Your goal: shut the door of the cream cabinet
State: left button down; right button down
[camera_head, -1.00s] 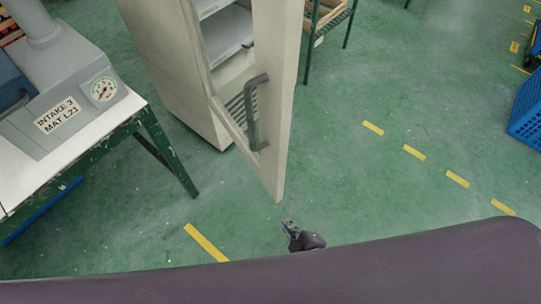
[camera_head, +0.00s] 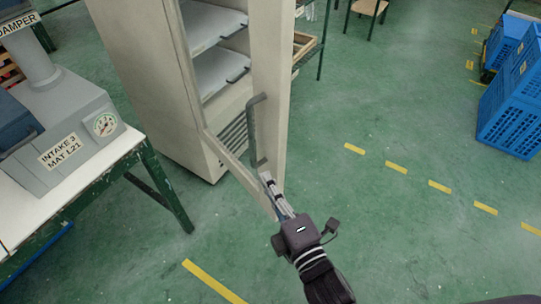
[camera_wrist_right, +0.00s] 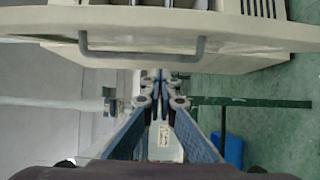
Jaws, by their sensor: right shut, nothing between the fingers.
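The cream cabinet (camera_head: 135,85) stands left of centre in the head view. Its door (camera_head: 272,75) stands open, with the shelves showing behind it. A grey bar handle (camera_head: 252,130) is on the door; it also shows in the right wrist view (camera_wrist_right: 140,53). My right gripper (camera_head: 266,178) is shut and empty. Its fingertips overlap the lower part of the door, just below the handle; I cannot tell whether they touch it. In the wrist view the closed fingers (camera_wrist_right: 161,78) point toward the door's edge (camera_wrist_right: 250,35). My left gripper is not in view.
A green-legged table (camera_head: 100,185) with a grey intake machine (camera_head: 65,125) stands at the left. Blue crates (camera_head: 515,110) stand at the far right. A rack (camera_head: 310,50) is behind the door. The green floor right of the door is clear, with yellow dashes.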

aim_at(270, 156)
jog(key=w, duration=0.5)
jog(key=w+d+b, duration=0.1)
jog(key=w, duration=0.2)
dwell(0.4)
